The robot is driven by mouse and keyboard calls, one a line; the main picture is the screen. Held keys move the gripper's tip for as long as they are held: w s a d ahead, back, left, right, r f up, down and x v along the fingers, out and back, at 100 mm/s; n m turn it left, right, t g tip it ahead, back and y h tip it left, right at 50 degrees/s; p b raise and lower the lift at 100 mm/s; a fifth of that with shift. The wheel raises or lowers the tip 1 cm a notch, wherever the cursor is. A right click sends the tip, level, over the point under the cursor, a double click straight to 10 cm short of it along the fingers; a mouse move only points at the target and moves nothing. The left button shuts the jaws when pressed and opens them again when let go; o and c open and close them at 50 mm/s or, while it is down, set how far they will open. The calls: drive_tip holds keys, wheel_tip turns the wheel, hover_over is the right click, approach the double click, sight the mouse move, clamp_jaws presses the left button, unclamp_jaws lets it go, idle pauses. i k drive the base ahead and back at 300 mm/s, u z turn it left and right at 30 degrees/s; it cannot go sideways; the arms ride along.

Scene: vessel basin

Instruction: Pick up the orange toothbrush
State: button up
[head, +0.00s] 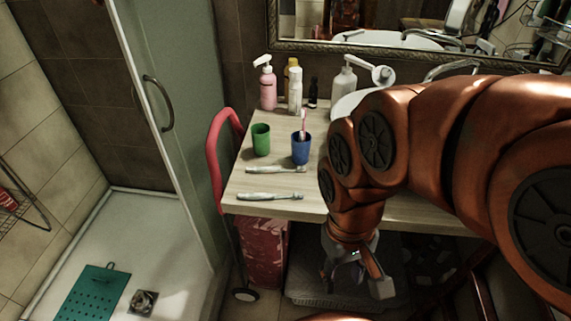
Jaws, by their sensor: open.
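A toothbrush (303,124) with a pinkish-red and white handle stands in a blue cup (301,151) on the wooden counter. Two pale toothbrushes lie flat on the counter, one (275,170) just in front of the blue cup and one (270,196) near the front edge. No toothbrush looks clearly orange at this size. My gripper (356,284) points downward in front of the counter's front edge, below and to the right of the toothbrushes. It is open, with nothing seen between its fingers. My arm hides the counter's right part.
A green cup (261,140) stands left of the blue cup. A pink pump bottle (267,86), a white bottle (295,91) and other bottles stand behind. A red-handled cart (218,150) is at the counter's left, beside the shower's glass door (165,110).

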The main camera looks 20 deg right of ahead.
sight(249, 170)
drive_tip(key=z, duration=0.3)
drive_tip(key=k, duration=0.25)
drive_tip(key=u, duration=1.3)
drive_tip(key=i, duration=0.5)
